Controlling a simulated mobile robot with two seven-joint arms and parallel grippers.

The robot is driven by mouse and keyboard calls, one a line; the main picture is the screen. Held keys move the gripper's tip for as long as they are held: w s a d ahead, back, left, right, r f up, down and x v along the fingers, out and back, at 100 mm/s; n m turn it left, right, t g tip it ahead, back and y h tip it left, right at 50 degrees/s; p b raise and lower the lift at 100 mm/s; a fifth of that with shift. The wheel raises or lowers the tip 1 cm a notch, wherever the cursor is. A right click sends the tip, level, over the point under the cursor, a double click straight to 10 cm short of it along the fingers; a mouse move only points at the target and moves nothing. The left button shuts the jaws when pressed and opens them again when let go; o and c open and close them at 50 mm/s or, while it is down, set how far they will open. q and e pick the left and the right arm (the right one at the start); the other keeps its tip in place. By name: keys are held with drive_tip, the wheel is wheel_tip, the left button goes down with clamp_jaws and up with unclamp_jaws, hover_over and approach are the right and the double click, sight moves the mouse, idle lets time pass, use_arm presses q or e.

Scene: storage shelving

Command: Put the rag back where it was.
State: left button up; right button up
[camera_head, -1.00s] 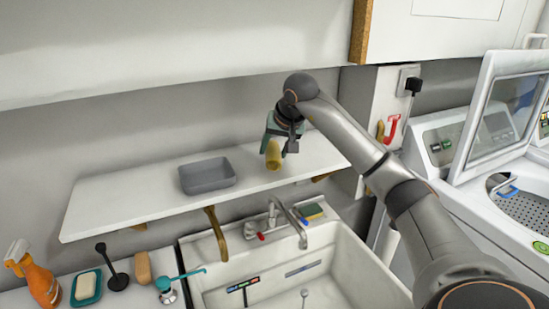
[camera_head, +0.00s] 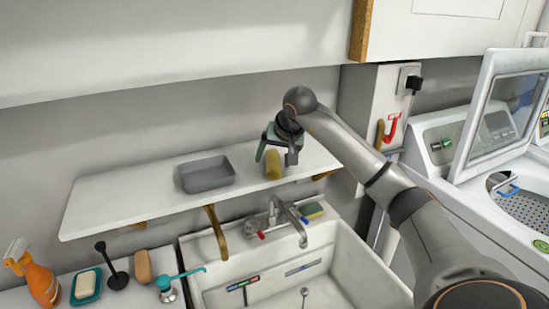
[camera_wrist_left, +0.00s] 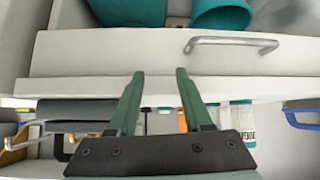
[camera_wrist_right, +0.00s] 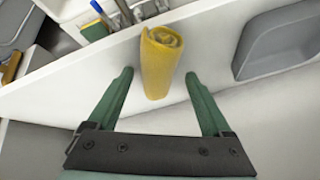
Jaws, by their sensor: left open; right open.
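The rag (camera_head: 273,164) is a yellow roll standing on the white wall shelf (camera_head: 110,193), to the right of a grey tray. In the right wrist view the rag (camera_wrist_right: 160,62) stands between and beyond the fingertips, near the shelf edge. My right gripper (camera_head: 275,158) is open just above and behind the rag, with its fingers apart and not closed on it. My left gripper (camera_wrist_left: 160,75) is open and empty, facing a cabinet front with a metal handle; it does not show in the head view.
The grey tray (camera_head: 206,174) sits left of the rag on the shelf. Below are a sink (camera_head: 345,262) with a faucet (camera_head: 290,217) and a sponge (camera_head: 312,210). A spray bottle (camera_head: 40,284) and soap dish (camera_head: 86,287) stand at left. An upper cabinet (camera_head: 170,45) overhangs the shelf.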

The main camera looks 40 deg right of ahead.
drive_tip(key=shift+r, duration=0.25)
drive_tip(key=v, duration=1.1)
drive_tip(key=shift+s+r, duration=0.25)
drive_tip(key=shift+r, duration=0.1)
